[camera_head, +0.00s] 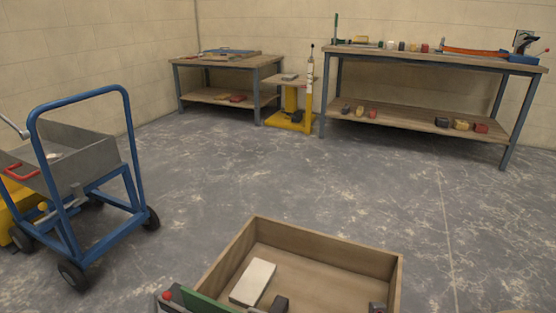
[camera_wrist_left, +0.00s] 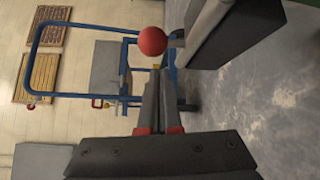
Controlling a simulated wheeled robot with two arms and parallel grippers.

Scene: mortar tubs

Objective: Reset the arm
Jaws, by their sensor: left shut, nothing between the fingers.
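My left gripper (camera_wrist_left: 153,90) shows in the left wrist view, with its dark fingers together, nothing between them and red pieces at their base. Its view is turned on its side, and the blue-framed cart (camera_wrist_left: 80,32) stands beyond the fingertips. A red ball (camera_wrist_left: 152,41) and a dark grey block (camera_wrist_left: 222,35) are close by the fingers in that view. In the head view, a grey part with a red spot (camera_head: 167,297) shows at the bottom edge; I cannot tell how it joins the gripper. I cannot make out my right gripper.
A wooden box (camera_head: 325,247) with a pale block (camera_head: 253,281) and dark items is at the bottom of the head view. The blue cart (camera_head: 82,95) with a grey tub stands left. Workbenches (camera_head: 222,62) (camera_head: 425,57) and a yellow stand (camera_head: 290,122) line the wall. The middle floor is clear.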

